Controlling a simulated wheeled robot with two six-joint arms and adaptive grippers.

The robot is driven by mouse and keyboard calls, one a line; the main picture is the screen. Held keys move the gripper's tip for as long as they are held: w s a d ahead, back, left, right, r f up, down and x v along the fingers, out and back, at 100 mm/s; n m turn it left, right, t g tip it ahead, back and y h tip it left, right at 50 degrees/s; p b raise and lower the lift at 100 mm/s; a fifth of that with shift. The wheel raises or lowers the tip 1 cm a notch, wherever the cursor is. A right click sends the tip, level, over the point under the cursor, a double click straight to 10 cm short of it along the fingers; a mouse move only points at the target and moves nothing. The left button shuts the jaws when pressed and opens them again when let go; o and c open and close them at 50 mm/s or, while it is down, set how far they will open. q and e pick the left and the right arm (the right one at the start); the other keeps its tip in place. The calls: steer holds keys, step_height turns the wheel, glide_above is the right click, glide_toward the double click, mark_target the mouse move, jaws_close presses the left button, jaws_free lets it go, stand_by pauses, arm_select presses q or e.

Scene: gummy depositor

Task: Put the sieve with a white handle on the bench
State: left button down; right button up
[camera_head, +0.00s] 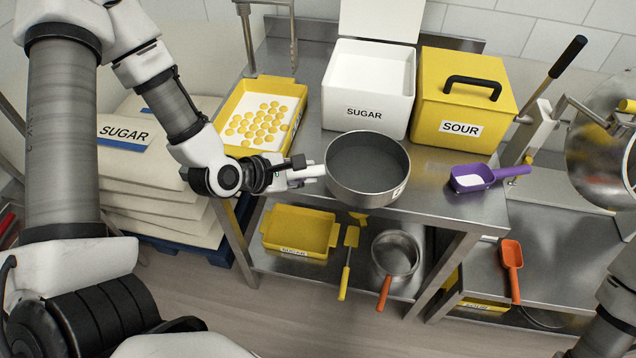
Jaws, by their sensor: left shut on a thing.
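The sieve with a white handle (368,172) is a round, grey-metal pan shape with a dark mesh floor. It is roughly level over the front part of the steel bench (440,192). I cannot tell whether its bottom touches the bench top. My left gripper (300,172) comes in from the left and is shut on the white handle, hiding part of it. My right gripper is out of view; only part of my right arm shows at the lower right.
Behind the sieve stand a yellow tray of gummies (240,97), a white SUGAR bin (350,80) and a yellow SOUR bin (440,95). A purple scoop (475,180) lies to the right. An orange-handled sieve (396,253) is on the lower shelf.

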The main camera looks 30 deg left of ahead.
mark_target(330, 157)
arm_select(q)
steer(key=w+p, duration=0.1)
steer(key=w, duration=0.4)
steer(key=shift+p, duration=0.3)
steer(key=f, duration=0.3)
steer(key=shift+w+p, duration=0.4)
steer(key=shift+f, duration=0.4)
steer(key=shift+w+a+f, duration=0.1)
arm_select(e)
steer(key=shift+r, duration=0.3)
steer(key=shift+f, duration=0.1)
arm_select(q)
steer(key=c, duration=1.3)
jaws_free()
steer(key=shift+o, duration=0.2)
